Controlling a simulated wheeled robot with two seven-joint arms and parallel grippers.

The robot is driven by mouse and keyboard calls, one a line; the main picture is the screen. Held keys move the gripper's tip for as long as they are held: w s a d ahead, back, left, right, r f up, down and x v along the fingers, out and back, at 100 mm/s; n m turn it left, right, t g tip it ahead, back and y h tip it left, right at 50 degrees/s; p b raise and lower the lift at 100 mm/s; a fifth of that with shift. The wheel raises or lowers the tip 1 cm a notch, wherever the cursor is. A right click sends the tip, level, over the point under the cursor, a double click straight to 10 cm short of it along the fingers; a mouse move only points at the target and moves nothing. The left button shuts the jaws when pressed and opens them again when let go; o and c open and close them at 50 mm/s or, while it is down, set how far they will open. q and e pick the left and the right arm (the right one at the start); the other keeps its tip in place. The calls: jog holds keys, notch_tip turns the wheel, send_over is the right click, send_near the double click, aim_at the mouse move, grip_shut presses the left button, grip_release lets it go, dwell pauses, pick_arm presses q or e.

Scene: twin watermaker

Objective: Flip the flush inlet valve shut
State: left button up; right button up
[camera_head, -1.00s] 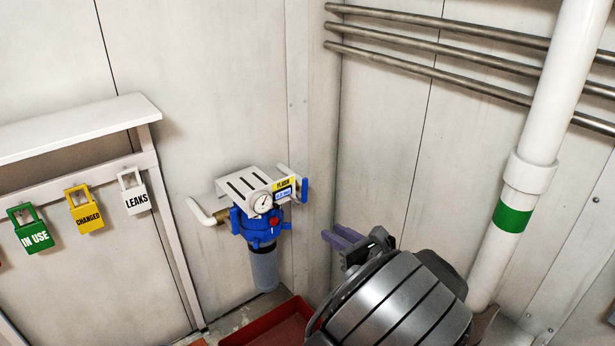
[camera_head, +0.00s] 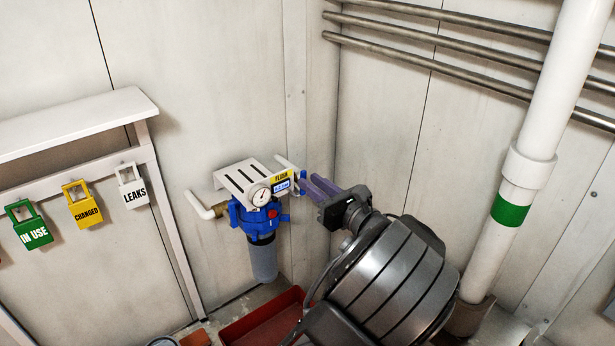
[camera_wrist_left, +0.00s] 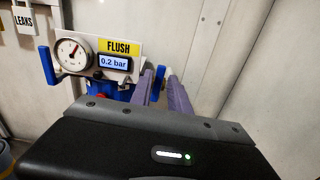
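The flush unit has a blue filter head (camera_head: 256,222) with a grey bowl below, a gauge and a yellow FLUSH label (camera_head: 281,177); the wrist display reads 0.2 bar. A blue lever (camera_head: 302,174) is at its right side, partly hidden by my fingers; it also shows in the left wrist view (camera_wrist_left: 160,74). Another blue lever (camera_wrist_left: 47,65) is at the unit's left. Which one is the inlet valve is not labelled. My left gripper (camera_head: 308,187) is open, its purple fingers apart at the right lever; contact cannot be told. My right gripper is not in view.
Wall panels stand close behind. A red tray (camera_head: 262,328) lies below. Tags (camera_head: 82,206) hang from a shelf rail at left. A thick white pipe (camera_head: 535,150) stands at right.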

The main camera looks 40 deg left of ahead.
pick_arm(q)
jog(key=shift+x, duration=1.15)
grip_shut()
